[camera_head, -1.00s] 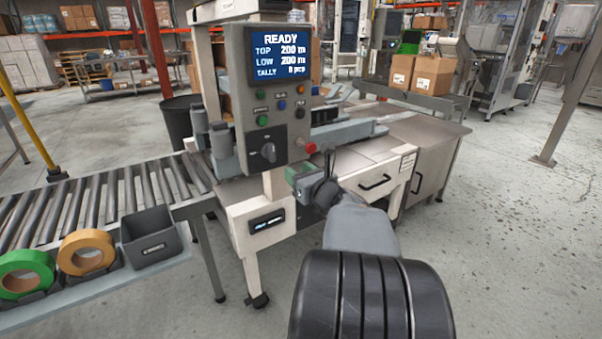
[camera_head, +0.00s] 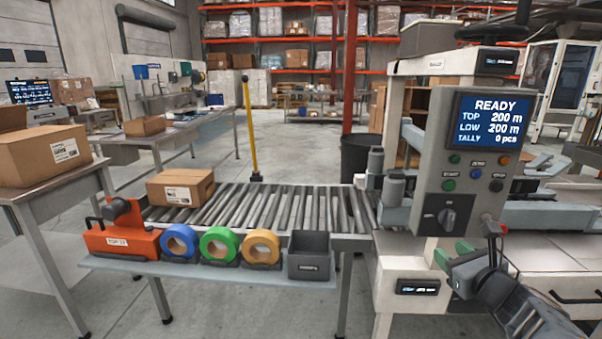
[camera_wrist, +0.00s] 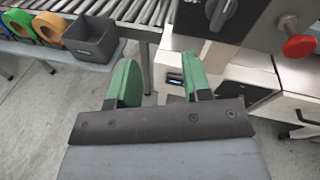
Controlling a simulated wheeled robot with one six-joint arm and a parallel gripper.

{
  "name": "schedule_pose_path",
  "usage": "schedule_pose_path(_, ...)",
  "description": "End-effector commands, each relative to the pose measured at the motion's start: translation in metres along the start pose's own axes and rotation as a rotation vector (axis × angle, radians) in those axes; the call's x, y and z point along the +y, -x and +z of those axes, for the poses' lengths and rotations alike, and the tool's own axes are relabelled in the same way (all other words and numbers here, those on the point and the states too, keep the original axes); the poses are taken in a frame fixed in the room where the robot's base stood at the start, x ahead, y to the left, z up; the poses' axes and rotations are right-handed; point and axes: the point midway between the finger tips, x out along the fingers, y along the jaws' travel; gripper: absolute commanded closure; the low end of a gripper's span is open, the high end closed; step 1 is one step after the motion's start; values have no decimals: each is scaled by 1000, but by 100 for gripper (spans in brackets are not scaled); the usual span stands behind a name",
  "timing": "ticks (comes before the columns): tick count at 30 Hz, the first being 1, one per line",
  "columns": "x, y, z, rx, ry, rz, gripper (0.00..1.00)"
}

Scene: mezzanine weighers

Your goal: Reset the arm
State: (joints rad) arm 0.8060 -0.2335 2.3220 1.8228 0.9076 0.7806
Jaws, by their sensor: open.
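My gripper (camera_wrist: 160,88) is open and empty, its two green fingers apart in the wrist view. In the head view my gripper (camera_head: 450,256) is at the lower right, in front of the weigher's white base and below its control panel (camera_head: 468,165). The panel's screen reads READY, TOP 200 m, LOW 200 m, TALLY 0 pcs. In the wrist view the panel's knob (camera_wrist: 221,12) and red button (camera_wrist: 299,46) show above and to the right of the fingers. My forearm runs off the lower right of the head view.
A roller conveyor (camera_head: 270,205) carries a cardboard box (camera_head: 181,189). Its front shelf holds an orange dispenser (camera_head: 122,240), blue, green (camera_head: 219,243) and tan tape rolls and a grey bin (camera_head: 309,256). A table (camera_head: 55,185) with a box stands left. Open floor (camera_head: 300,150) lies behind the conveyor.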

Motion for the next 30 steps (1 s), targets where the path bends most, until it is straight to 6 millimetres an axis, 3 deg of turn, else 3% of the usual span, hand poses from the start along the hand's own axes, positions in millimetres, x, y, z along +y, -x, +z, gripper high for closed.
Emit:
schedule_pose_path(1, 26, -2, 34, 33, 132, 114, 55)
schedule_pose_path(6, 121, 16, 77, 120, 723, 557, 55)
schedule_pose_path(9, 158, 41, 92, 118, 1094, 809, 55)
schedule_pose_path(11, 172, 57, 100, 101, 1310, 946, 55)
schedule_pose_path(15, 182, 90, 116, 34, 1764, 1211, 55)
schedule_pose_path(21, 175, 115, 136, -64, 2222, 1444, 55)
schedule_pose_path(25, 170, 121, 142, -102, 2381, 1519, 55)
schedule_pose_path(30, 169, 122, 143, -110, 2420, 1536, 55)
